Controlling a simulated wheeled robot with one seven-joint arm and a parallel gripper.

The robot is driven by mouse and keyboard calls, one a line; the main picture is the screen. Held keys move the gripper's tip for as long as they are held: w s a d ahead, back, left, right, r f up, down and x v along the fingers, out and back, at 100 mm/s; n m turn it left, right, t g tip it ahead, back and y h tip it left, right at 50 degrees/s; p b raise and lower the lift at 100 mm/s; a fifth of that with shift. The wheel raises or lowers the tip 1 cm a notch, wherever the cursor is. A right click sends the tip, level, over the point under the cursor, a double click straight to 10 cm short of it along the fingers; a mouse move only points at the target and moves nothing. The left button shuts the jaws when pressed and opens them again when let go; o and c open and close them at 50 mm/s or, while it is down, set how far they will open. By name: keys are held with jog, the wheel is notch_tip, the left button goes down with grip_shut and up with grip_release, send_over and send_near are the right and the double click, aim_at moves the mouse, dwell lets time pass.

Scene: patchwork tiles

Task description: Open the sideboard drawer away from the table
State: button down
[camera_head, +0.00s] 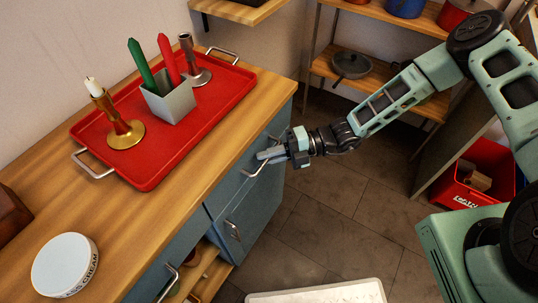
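The sideboard (215,150) has a wooden top and blue-grey fronts, and it fills the left of the view. An upper drawer front (231,192) near its far right end has a metal bar handle (247,174). My gripper (264,155) reaches in from the right and its fingertips are at this handle, covering its middle part. I cannot tell whether the fingers are closed around it. The drawer looks flush with the front. Another upper front with a handle (168,284) is nearer the camera. A lower front has a handle (232,230).
On the sideboard stand a red tray (150,180) with candles and a grey pot, and a round white tin (65,265). A white-topped surface (315,292) shows at the bottom edge. A shelf (372,86) and red crate (481,182) stand behind. Tiled floor (330,215) is clear between.

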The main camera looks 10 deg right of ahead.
jog(key=shift+d, duration=0.1)
jog(key=s+d+p, duration=0.2)
jog(key=s+d, duration=0.7)
jog(key=d, duration=0.2)
jog(key=s+d+p, duration=0.2)
jog(key=s+d, duration=0.7)
jog(key=d, duration=0.3)
jog(key=shift+s+d, duration=0.25)
jog(key=shift+d, duration=0.05)
jog(key=c, duration=1.5)
grip_release()
jog(key=shift+d, duration=0.15)
jog(key=d+b, duration=0.1)
jog(key=d, duration=0.4)
jog(key=w+d+r+b, duration=0.1)
jog(key=d, duration=0.5)
jog(key=w+d+r+b, duration=0.1)
jog(key=d, duration=0.5)
jog(key=shift+w+r, duration=0.15)
jog(key=shift+r, duration=0.05)
jog(key=shift+a, duration=0.1)
